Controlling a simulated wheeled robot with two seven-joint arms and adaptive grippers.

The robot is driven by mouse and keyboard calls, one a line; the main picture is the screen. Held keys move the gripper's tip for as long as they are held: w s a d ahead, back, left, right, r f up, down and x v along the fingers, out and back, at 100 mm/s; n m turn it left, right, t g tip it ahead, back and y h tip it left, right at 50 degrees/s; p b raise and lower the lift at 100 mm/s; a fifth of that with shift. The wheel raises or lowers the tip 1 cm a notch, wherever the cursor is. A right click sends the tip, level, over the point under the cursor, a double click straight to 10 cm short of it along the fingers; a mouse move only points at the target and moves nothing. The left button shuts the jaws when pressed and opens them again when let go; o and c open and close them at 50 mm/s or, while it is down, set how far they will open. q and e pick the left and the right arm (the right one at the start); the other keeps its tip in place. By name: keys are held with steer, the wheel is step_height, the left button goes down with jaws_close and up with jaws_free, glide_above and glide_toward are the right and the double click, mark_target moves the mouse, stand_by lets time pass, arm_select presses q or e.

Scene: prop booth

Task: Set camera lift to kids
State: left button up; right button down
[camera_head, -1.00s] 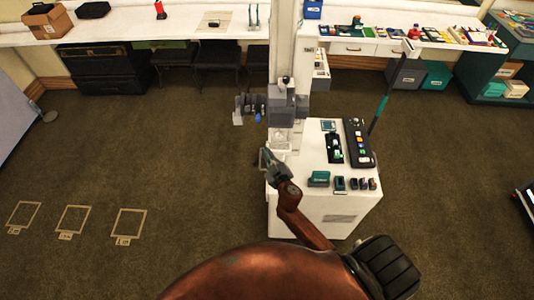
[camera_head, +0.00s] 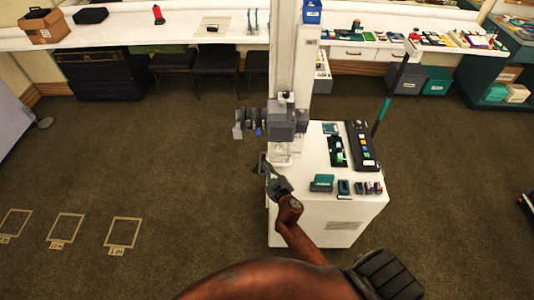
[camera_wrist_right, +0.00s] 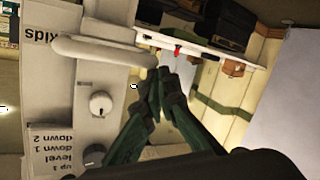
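The camera lift is a tall white column (camera_head: 284,60) on a white cabinet (camera_head: 310,215). A grey camera carriage (camera_head: 281,122) sits on the column above the cabinet top. My right gripper (camera_head: 267,168) is at the column's lower left side, below the carriage. In the right wrist view its green fingers (camera_wrist_right: 170,82) come together at the tips, with nothing seen between them. To their left is a pale panel with a white knob (camera_wrist_right: 100,103), a dark knob (camera_wrist_right: 95,155), a "kids" label (camera_wrist_right: 40,35) and an up/down label (camera_wrist_right: 58,148). The fingers look apart from the knobs. My left gripper is out of view.
A button panel (camera_head: 362,146) and small teal items (camera_head: 322,183) lie on the cabinet top. A white rounded bar (camera_wrist_right: 95,50) juts out near the fingers. A long white counter (camera_head: 130,30) stands behind. The floor on the left is clear, with taped marks (camera_head: 123,232).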

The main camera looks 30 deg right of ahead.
steer(key=shift+s+f, duration=0.15)
steer(key=shift+f, duration=0.1)
step_height(320, 180, up, 5)
steer(key=a+p, duration=0.2)
steer(key=p, duration=0.2)
steer(key=f+b+v, duration=0.1)
steer(key=v, duration=0.8)
steer(key=shift+s, duration=0.3)
steer(key=shift+a, duration=0.1)
steer(key=s+f+g+y+b, duration=0.1)
steer(key=s+f+g, duration=0.3)
steer(key=f, duration=1)
steer(key=s+f+g+b, duration=0.1)
steer(key=s+f, duration=0.5)
steer(key=f, duration=0.8)
steer(key=s+f+g+y+b, duration=0.1)
steer(key=s+f+g, duration=0.35)
steer(key=f, duration=0.85)
steer(key=s+f+m+g, duration=0.1)
steer(key=s+f, duration=0.5)
steer(key=s, duration=0.5)
steer(key=s+d+f+g+b, duration=0.1)
steer(key=s+f+g, duration=0.1)
steer(key=s+f, duration=0.5)
steer(key=s+d+f+m+g+b, duration=0.1)
steer(key=s+f, duration=0.6)
steer(key=s, duration=0.8)
steer(key=shift+d+m+g, duration=0.2)
steer(key=shift+m+g, duration=0.1)
steer(key=shift+g, duration=0.15)
